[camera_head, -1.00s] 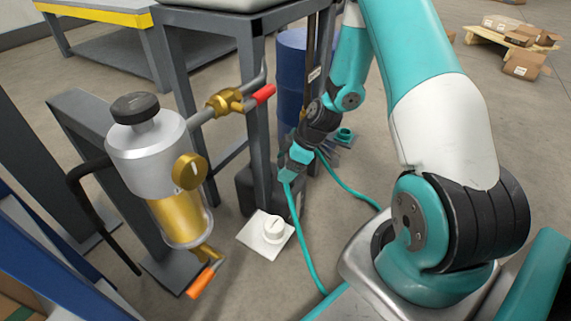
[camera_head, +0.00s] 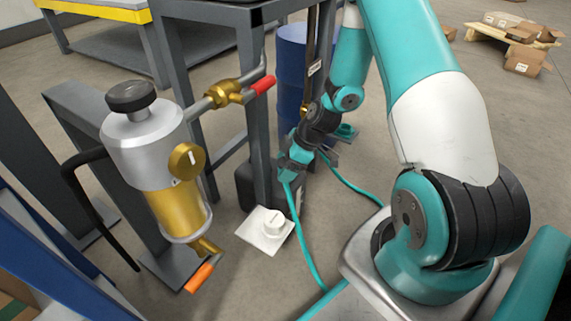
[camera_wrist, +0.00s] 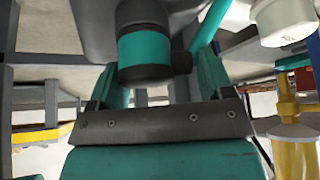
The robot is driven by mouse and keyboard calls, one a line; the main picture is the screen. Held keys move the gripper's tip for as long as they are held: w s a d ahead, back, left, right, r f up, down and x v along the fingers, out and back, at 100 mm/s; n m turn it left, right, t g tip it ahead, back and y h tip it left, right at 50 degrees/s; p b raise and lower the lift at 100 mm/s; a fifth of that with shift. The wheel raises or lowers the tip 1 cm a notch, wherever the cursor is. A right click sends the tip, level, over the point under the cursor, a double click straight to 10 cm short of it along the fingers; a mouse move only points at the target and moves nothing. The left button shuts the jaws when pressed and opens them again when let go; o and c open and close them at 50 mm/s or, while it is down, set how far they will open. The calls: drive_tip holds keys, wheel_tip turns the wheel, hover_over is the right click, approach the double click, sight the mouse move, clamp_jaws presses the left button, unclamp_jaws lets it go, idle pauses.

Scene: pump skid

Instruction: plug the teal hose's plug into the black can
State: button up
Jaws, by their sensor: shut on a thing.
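My gripper (camera_head: 288,170) hangs low beside the grey stand leg. In the wrist view my gripper (camera_wrist: 150,85) is shut on the teal plug (camera_wrist: 145,48), which has black bands. The teal hose (camera_head: 307,235) runs from it down to the floor; a piece of hose (camera_wrist: 207,25) shows beside the plug in the wrist view.
A white plate with a round knob (camera_head: 272,226) lies in front of the can. A filter with an amber bowl (camera_head: 178,212) and a red-handled brass valve (camera_head: 225,93) are at left. A blue drum (camera_head: 291,70) stands behind my arm.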

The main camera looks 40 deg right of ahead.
drive_tip(key=o, duration=1)
drive_tip(key=shift+o, duration=0.2)
wheel_tip(320, 180, up, 20)
drive_tip(key=p, duration=1)
drive_tip(key=shift+p, duration=0.4)
